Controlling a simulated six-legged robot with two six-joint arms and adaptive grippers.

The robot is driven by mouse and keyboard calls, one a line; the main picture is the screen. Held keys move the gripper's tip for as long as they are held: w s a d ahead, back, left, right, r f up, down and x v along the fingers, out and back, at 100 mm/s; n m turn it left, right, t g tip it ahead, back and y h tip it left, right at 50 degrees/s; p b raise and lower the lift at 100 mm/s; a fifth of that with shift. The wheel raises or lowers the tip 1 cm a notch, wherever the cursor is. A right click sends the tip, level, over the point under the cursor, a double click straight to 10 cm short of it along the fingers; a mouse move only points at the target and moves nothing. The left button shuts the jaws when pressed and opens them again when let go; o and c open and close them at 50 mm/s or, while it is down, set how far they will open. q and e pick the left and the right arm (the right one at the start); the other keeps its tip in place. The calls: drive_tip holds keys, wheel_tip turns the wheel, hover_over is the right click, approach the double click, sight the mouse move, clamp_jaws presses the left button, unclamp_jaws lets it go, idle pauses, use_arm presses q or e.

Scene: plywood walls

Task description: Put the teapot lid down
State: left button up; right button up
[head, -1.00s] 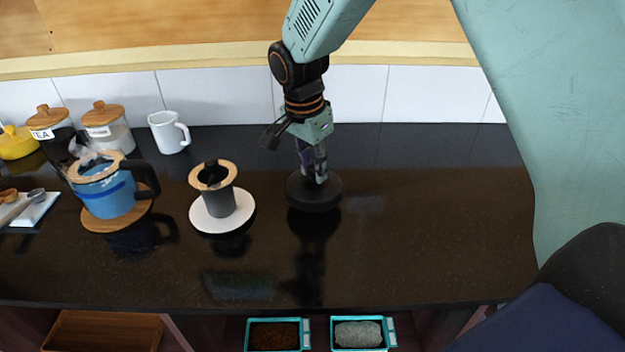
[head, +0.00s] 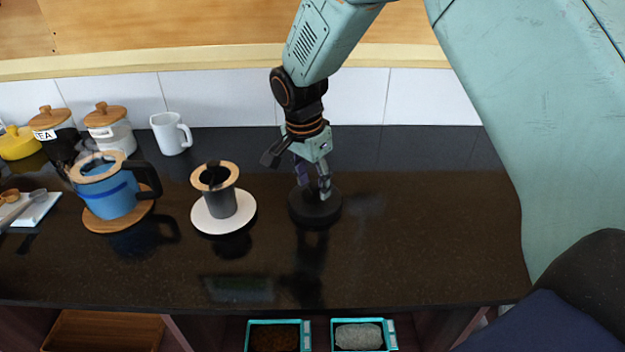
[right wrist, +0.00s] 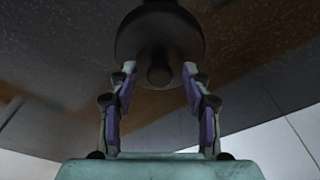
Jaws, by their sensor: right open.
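The teapot lid (head: 314,208) is a dark round disc lying on the black countertop, right of the grey cup. In the right wrist view the lid (right wrist: 160,35) shows as a dark disc with a round knob between the fingers. My right gripper (head: 313,190) is open just above it, one finger on each side of the knob. In the right wrist view the open fingers (right wrist: 158,80) stand apart from the knob. The blue teapot (head: 112,190) stands without a lid on a round wooden trivet at the left, steam at its top. My left gripper is not in view.
A grey cup (head: 218,195) with a wooden rim stands on a white saucer (head: 244,213). A white mug (head: 170,134) and lidded jars (head: 108,130) stand along the back wall. The counter (head: 430,230) right of the lid is clear. Teal bins (head: 358,336) show below the front edge.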

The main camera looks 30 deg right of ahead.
sight(306, 200)
drive_tip(key=shift+d, duration=0.1)
wheel_tip(306, 200, up, 12)
drive_tip(key=a+p, duration=0.1)
drive_tip(key=a, duration=0.1)
drive_tip(key=shift+s, duration=0.3)
drive_tip(key=shift+f, duration=0.1)
